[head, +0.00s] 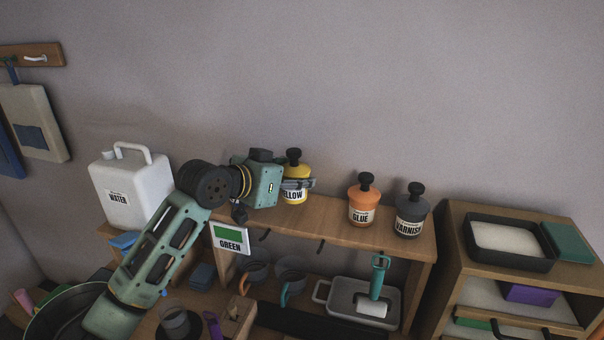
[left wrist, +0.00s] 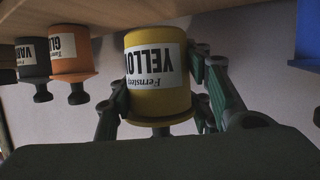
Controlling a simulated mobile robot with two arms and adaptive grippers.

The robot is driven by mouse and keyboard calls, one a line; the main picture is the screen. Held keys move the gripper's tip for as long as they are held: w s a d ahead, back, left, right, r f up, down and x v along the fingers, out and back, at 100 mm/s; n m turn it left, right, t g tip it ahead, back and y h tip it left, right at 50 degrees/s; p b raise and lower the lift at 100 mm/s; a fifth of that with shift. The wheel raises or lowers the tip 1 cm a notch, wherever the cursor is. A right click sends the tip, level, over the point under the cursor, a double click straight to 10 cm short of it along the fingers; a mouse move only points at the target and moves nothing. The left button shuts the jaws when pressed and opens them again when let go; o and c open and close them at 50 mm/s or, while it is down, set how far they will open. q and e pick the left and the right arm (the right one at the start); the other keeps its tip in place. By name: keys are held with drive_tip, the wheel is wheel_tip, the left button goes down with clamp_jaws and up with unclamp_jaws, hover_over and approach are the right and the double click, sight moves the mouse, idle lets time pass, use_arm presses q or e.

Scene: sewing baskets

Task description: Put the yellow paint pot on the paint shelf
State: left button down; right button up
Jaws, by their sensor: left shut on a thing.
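The yellow paint pot (head: 296,171) has a black knob and a label reading YELLOW. It is upright at the wooden paint shelf (head: 330,228), left of the glue pot. My left gripper (head: 298,184) is shut on the pot, with fingers on both sides of its body. The left wrist view is upside down; it shows the yellow pot (left wrist: 158,72) between the fingers, its base at or very close to the shelf board (left wrist: 220,12). I cannot tell whether it touches the board. My right gripper is not in view.
An orange glue pot (head: 363,200) and a dark varnish pot (head: 409,212) stand on the shelf's right. A blue object (left wrist: 308,35) shows at the wrist view's edge. A GREEN card (head: 230,239) hangs at the shelf front. A white water can (head: 130,190) stands left.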

sight(296, 192)
use_arm(q)
wheel_tip(296, 192, down, 3)
drive_tip(key=shift+f+p, duration=0.1)
drive_tip(key=shift+p, duration=0.35)
drive_tip(key=shift+f, duration=0.25)
drive_tip(key=shift+f, duration=0.1)
drive_tip(key=c, duration=0.9)
unclamp_jaws()
drive_tip(key=b+v, duration=0.2)
drive_tip(key=v, duration=0.8)
drive_tip(key=shift+s+a, duration=0.2)
drive_tip(key=shift+s, duration=0.1)
drive_tip(key=shift+s+a+r, duration=0.4)
drive_tip(key=shift+s+r, duration=0.05)
